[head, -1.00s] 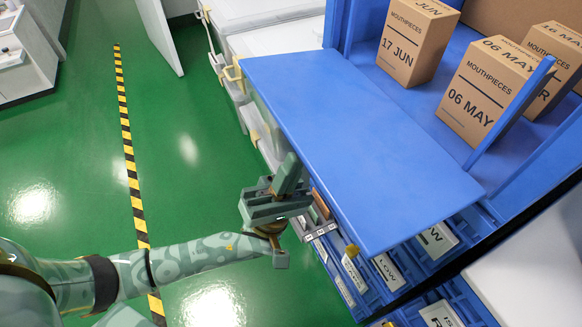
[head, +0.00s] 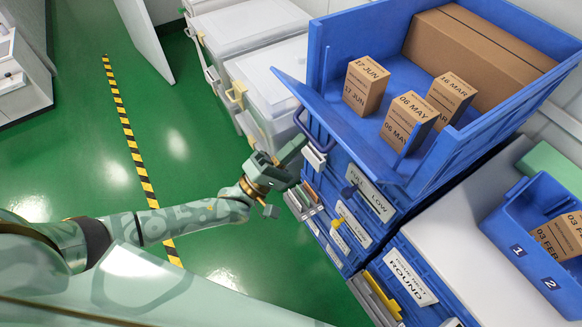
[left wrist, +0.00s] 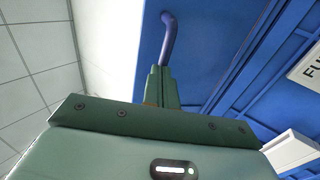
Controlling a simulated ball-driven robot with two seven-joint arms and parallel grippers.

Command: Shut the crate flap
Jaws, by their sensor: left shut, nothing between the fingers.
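The blue crate (head: 521,95) holds small boxes. Its front flap (head: 345,134) is a blue panel tilted up from the crate's front, leaning outward, with a gap between its upper edge and the crate's side wall. My left gripper (head: 291,152) is shut and empty, below and outside the flap, close to a dark blue handle (head: 301,117). In the left wrist view the closed fingers (left wrist: 160,85) point at this handle (left wrist: 168,38), with blue surfaces behind; I cannot tell whether they touch it. My right gripper is not in view.
Small cartons (head: 366,86) and a long brown box (head: 474,52) stand inside the crate. Labelled blue bins (head: 392,270) sit below and right. White lidded containers (head: 262,75) stand behind my gripper. The green floor (head: 85,190) at left is open.

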